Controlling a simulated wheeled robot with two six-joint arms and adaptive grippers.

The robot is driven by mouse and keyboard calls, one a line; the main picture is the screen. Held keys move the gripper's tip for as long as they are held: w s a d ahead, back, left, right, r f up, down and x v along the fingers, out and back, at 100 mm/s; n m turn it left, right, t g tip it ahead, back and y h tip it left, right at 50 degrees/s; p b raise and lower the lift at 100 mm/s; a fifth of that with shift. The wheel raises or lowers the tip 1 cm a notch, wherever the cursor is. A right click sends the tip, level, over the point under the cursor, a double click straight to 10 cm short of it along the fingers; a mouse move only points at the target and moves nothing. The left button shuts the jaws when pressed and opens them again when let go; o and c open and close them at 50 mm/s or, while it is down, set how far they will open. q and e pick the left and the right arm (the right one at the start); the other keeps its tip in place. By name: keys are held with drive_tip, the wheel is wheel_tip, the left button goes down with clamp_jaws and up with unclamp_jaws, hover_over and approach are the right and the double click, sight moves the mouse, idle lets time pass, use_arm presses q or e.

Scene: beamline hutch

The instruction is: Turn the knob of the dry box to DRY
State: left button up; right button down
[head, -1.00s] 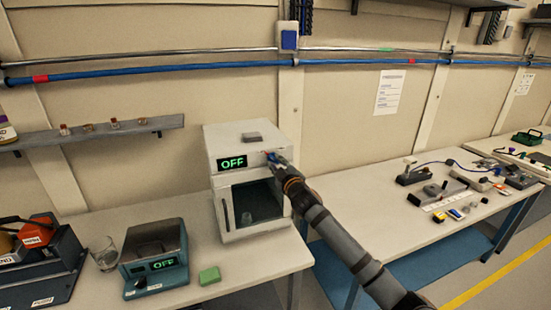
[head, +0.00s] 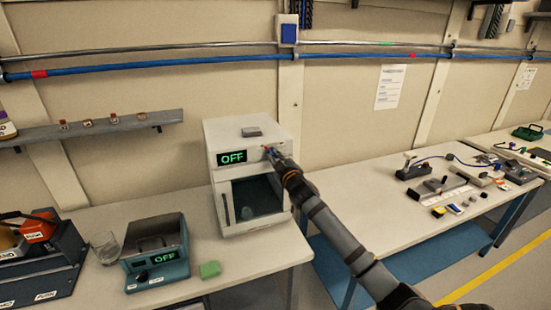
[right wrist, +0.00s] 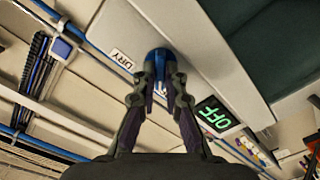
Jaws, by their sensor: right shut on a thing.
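The dry box (head: 225,131) is a white cabinet with a dark window, standing on the left bench. Its green display (head: 232,158) reads OFF and also shows in the right wrist view (right wrist: 213,116). My right gripper (right wrist: 158,84) is shut on the blue knob (right wrist: 157,60), on the panel right of the display in the head view. A DRY label (right wrist: 122,60) sits beside the knob in the right wrist view. Another label near the fingers is partly hidden. The knob's pointer direction cannot be made out. My left gripper is not in view.
The right bench (head: 385,208) holds several tools.

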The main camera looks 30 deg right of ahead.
drive_tip(key=m+b, duration=0.2)
drive_tip(key=m, duration=0.2)
drive_tip(key=shift+d+f+b, duration=0.1)
drive_tip(key=shift+f+b, duration=0.1)
drive_tip(key=shift+b, duration=0.1)
drive_tip(key=m+b, duration=0.2)
drive_tip(key=m, duration=0.3)
drive_tip(key=shift+b, duration=0.4)
drive_tip(key=shift+d+m+b, duration=0.1)
drive_tip(key=shift+m+b, duration=3.05)
drive_tip(key=shift+m, duration=1.15)
drive_tip(key=c, duration=1.7)
unclamp_jaws()
